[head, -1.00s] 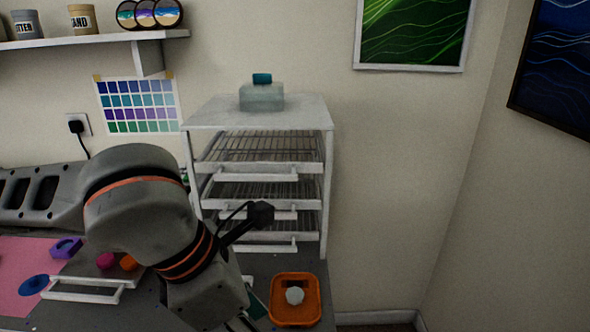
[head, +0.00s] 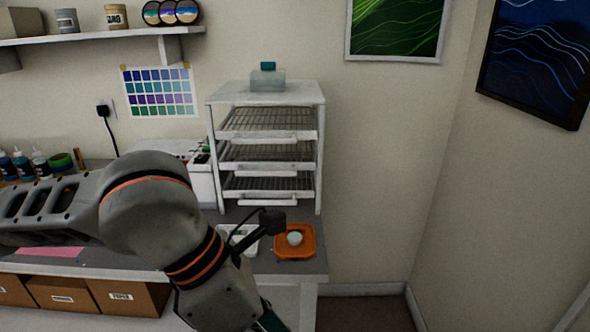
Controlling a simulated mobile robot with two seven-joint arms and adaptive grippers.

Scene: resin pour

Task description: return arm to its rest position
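My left arm (head: 150,215) comes in from the left, bends at a grey joint with orange bands, and points down to the bottom edge. Its gripper is mostly cut off by the bottom edge and hidden behind the wrist, so its fingers cannot be made out. The arm hangs in front of the worktop (head: 300,268), left of the orange tray (head: 312,254). My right gripper is not in view.
A white rack (head: 265,90) with wire shelves stands at the back, a clear teal-capped container (head: 267,80) on top. A white tray (head: 247,247) is partly behind my wrist. The floor at right is clear.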

